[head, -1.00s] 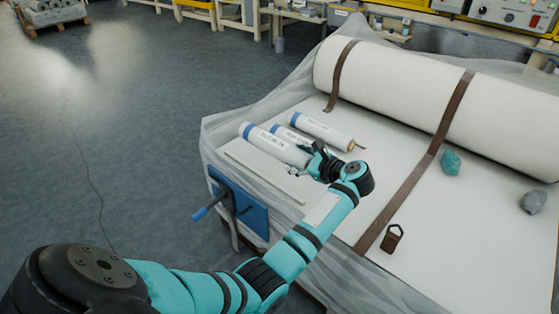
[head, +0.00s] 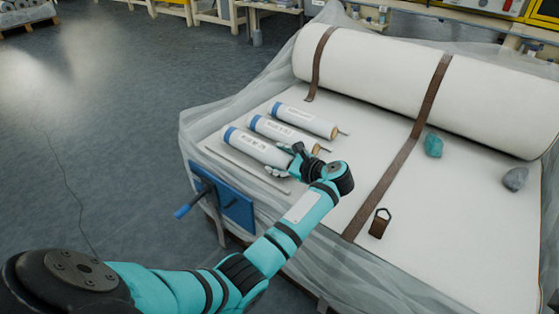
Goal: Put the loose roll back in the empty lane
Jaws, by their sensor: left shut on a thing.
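Three white rolls with blue left ends and printed labels lie side by side on a pale, padded surface (head: 330,195). My left gripper (head: 292,163) is at the right end of the nearest roll (head: 256,147) and is shut on it. My fingers hide that end. The middle roll (head: 282,132) lies just behind it, its right end partly behind my gripper. The far roll (head: 305,120) lies beyond that, with a thin rod (head: 343,133) showing past its right end. A thin pale strip (head: 240,166) runs along the near side of the held roll. My right gripper is out of view.
A large white roll (head: 390,85) with brown straps (head: 400,155) lies along the back. A teal lump (head: 433,146), a grey lump (head: 515,179) and a strap end with a ring (head: 379,224) lie to the right. A blue plate with a handle (head: 235,208) hangs at the near-left edge.

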